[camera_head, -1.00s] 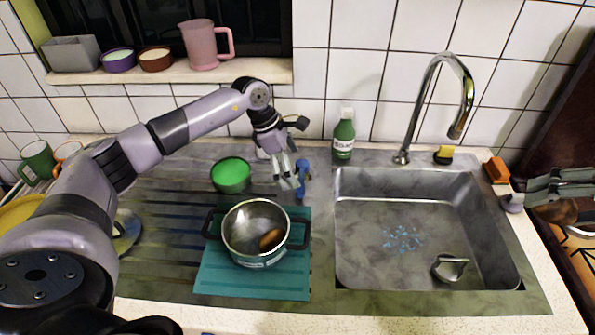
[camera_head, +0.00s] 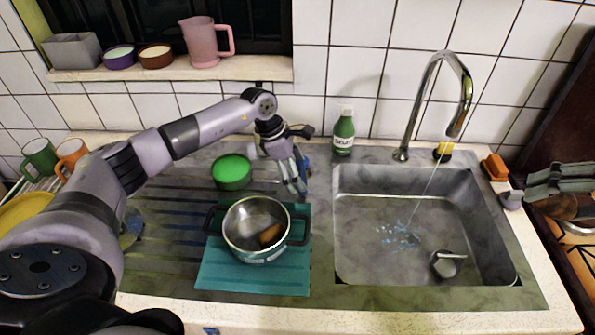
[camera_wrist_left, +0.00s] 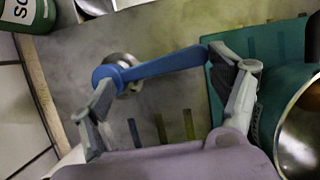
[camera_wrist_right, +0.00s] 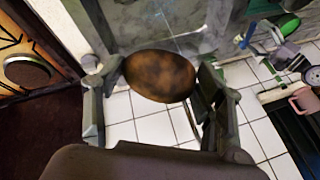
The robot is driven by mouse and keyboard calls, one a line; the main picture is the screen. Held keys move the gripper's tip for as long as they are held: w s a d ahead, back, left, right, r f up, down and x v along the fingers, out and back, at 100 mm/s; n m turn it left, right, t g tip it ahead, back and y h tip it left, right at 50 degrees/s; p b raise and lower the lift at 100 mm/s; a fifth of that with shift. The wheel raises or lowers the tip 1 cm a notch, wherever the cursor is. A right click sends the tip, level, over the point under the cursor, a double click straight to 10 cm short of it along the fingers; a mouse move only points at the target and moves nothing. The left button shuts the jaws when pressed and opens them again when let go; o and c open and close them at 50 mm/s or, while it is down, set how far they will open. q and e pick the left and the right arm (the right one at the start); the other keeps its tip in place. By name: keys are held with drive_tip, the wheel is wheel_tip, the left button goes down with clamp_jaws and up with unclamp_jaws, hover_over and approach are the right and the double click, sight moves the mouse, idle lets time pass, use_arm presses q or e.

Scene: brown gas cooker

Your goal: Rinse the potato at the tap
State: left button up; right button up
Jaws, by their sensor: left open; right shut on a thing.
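A brown potato (camera_wrist_right: 160,76) sits between the fingers of my right gripper (camera_wrist_right: 166,84). In the head view that gripper (camera_head: 560,182) is at the right edge, right of the sink (camera_head: 355,262), with the potato (camera_head: 562,207) partly hidden. The chrome tap (camera_head: 408,120) arches over the sink, and a thin stream of water (camera_head: 426,190) falls from its spout. My left gripper (camera_head: 292,176) is open beside the blue lever (camera_head: 308,165). In the left wrist view the lever (camera_wrist_left: 165,64) spans between the open fingers (camera_wrist_left: 165,95); contact is unclear.
A pot (camera_head: 238,245) with a brown item inside stands on a teal mat (camera_head: 225,280). A green bowl (camera_head: 231,172) and a soap bottle (camera_head: 343,135) stand near my left gripper. A sponge (camera_head: 494,168) lies by the sink's right edge. The sink is mostly clear.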

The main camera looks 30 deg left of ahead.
use_arm(q)
drive_tip(key=shift+s+d+f, duration=0.2)
drive_tip(key=shift+s+f, duration=0.15)
drive_tip(key=shift+f, duration=0.05)
drive_tip(key=c, duration=0.9)
drive_tip(key=shift+w+a, duration=0.15)
drive_tip(key=shift+w, duration=0.1)
drive_tip(key=c, duration=0.4)
drive_tip(key=shift+r, duration=0.25)
clamp_jaws()
drive_tip(key=o, duration=1.9)
unclamp_jaws()
drive_tip(key=shift+o, duration=0.2)
drive_tip(key=v, duration=1.2)
